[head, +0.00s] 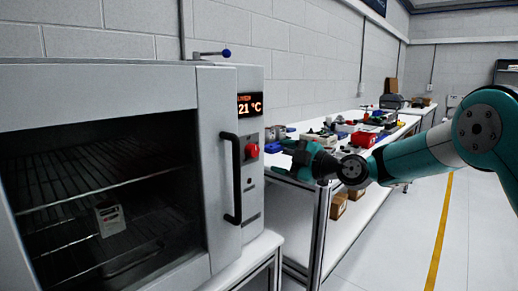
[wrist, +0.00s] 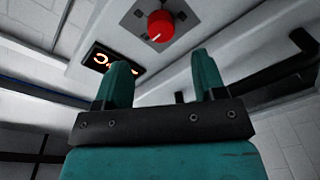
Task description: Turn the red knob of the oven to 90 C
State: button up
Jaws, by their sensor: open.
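The oven (head: 100,85) stands at the left with its door shut, and a black vertical handle (head: 232,180) is on the door. The red knob (head: 251,151) is on the oven's right panel, below a display (head: 250,105) that reads 21 °C in orange. My gripper (head: 285,157) is to the right of the knob, apart from it. In the wrist view, the red knob (wrist: 160,25) shows a white pointer line, above and beyond the two teal fingers of my gripper (wrist: 165,82). The fingers are open with nothing between them. The display (wrist: 112,62) is partly hidden behind the left finger.
A small white device (head: 110,219) sits on a rack inside the oven. A lever with a blue ball (head: 227,53) is on the oven top. A white workbench (head: 345,205) with several tools and parts stands behind my arm. The floor at right is clear.

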aim_at(256, 152)
jog(key=p+x, duration=0.1)
jog(key=x, duration=0.7)
jog(key=shift+c, duration=0.5)
jog(key=c, duration=0.8)
